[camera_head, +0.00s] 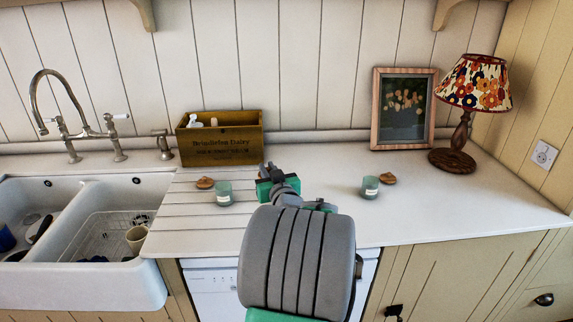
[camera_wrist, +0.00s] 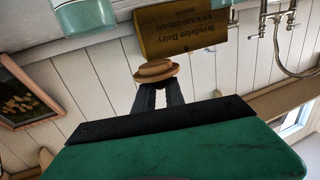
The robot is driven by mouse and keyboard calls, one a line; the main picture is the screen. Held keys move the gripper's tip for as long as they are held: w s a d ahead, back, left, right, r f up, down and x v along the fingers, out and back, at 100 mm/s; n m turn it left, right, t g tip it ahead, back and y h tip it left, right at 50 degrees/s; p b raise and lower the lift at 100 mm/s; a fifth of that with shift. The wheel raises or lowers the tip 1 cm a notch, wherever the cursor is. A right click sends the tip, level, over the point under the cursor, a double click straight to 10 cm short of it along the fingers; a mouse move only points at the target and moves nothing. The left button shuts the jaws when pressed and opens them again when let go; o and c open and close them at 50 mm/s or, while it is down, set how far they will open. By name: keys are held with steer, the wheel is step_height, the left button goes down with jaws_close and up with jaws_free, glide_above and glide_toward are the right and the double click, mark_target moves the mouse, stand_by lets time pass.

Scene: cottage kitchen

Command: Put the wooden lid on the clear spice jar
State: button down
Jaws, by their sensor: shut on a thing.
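My gripper (camera_wrist: 156,82) is shut on a round wooden lid (camera_wrist: 155,70), held at the fingertips in the wrist view, which is upside down. In the head view my gripper (camera_head: 265,178) is above the counter between two pale green-tinted jars, and it hides the held lid. The left jar (camera_head: 224,194) and the right jar (camera_head: 370,187) stand upright with pale labels and no lids on. A wooden lid (camera_head: 205,183) shows beside the left jar, and another wooden lid (camera_head: 388,178) beside the right one. A jar (camera_wrist: 85,14) is partly in the wrist view, apart from the held lid.
A wooden box (camera_head: 220,139) with bottles stands at the back. A picture frame (camera_head: 403,108) and a lamp (camera_head: 472,105) stand at the back right. The sink (camera_head: 95,240) is at the left. The counter right of the right jar is clear. My arm hides part of the counter.

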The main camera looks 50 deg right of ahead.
steer(key=s+d, duration=0.4)
steer(key=shift+m+g+h, duration=0.3)
steer(key=shift+w+f+b, duration=0.15)
steer(key=shift+f+b, duration=1.25)
steer(key=shift+f, duration=1)
steer(key=shift+b, duration=0.85)
steer(key=shift+f+b, duration=0.45)
steer(key=shift+b, duration=0.1)
steer(key=c, duration=1.7)
jaws_free()
